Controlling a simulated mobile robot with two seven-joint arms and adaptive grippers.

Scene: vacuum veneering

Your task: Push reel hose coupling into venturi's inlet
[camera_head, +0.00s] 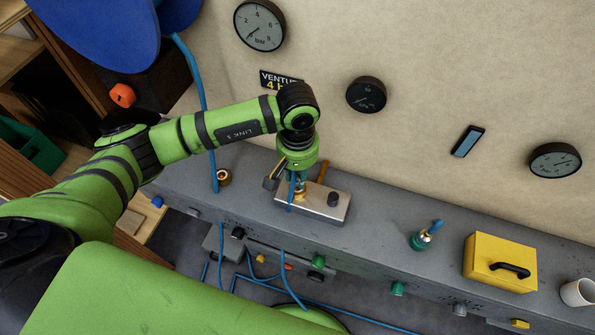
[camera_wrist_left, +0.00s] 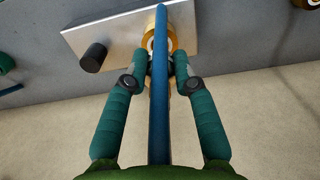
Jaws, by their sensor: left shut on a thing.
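The venturi is a silver block (camera_head: 330,208) on the grey bench, with a dark knob on top; it also shows in the wrist view (camera_wrist_left: 125,32). A brass ring fitting (camera_wrist_left: 171,44) on the block lies at my fingertips in the wrist view. My left gripper (camera_head: 298,183) is above the block's left part, pointing down. It also shows in the wrist view (camera_wrist_left: 160,68), shut on the brass coupling, which is mostly hidden by the blue hose (camera_wrist_left: 160,110). I cannot tell whether the coupling is in the inlet. My right gripper is not in view.
A blue reel (camera_head: 95,30) stands upper left, its hose (camera_head: 198,90) hanging to the bench. A brass ring (camera_head: 223,177) is left of the venturi. A green-based fitting (camera_head: 420,240), a yellow box (camera_head: 500,262) and a white mug (camera_head: 577,292) stand right. Bench between venturi and fitting is clear.

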